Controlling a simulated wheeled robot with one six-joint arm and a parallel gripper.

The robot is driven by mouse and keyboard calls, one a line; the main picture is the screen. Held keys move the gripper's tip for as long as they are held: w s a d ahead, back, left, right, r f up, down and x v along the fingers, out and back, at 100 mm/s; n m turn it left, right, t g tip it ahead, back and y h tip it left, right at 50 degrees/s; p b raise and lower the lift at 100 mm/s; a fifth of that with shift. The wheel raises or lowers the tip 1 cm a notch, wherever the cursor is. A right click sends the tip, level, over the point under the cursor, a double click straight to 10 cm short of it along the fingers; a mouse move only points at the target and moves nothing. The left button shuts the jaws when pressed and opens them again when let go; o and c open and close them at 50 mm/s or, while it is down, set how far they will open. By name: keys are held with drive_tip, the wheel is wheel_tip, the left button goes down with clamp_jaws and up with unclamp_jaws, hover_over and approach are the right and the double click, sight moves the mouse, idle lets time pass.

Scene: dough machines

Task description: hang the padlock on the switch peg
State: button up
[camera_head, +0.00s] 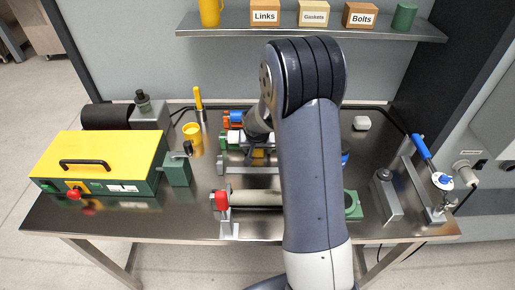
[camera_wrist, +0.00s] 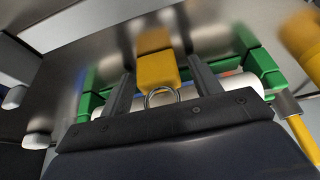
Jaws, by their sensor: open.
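The yellow padlock (camera_wrist: 157,70) shows in the wrist view with its metal shackle (camera_wrist: 162,97) toward my wrist. My gripper (camera_wrist: 161,66) is open, with one finger on each side of the padlock; I cannot tell whether either touches it. In the head view a small yellow patch, probably the padlock (camera_head: 258,153), shows below my wrist among the rollers. My arm hides much of that area. The yellow and green machine (camera_head: 110,150) stands at the left, with a red knob (camera_head: 74,194) on its front. I cannot make out the switch peg clearly.
A roller with a red end (camera_head: 221,200) lies in front of the padlock area. A yellow mug (camera_head: 193,137) stands at the left of the rollers. A lever press with a blue handle (camera_head: 421,146) stands at the right. A shelf (camera_head: 340,32) with labelled boxes spans the back.

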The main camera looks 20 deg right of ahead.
drive_tip(key=shift+r, duration=0.1)
drive_tip(key=shift+r, duration=0.2)
drive_tip(key=v, duration=1.1)
drive_tip(key=shift+s+r, duration=0.25)
drive_tip(key=shift+r, duration=0.05)
drive_tip(key=x, duration=1.2)
drive_tip(key=shift+f, duration=0.1)
drive_tip(key=shift+w+r, duration=0.1)
drive_tip(key=shift+r, duration=0.35)
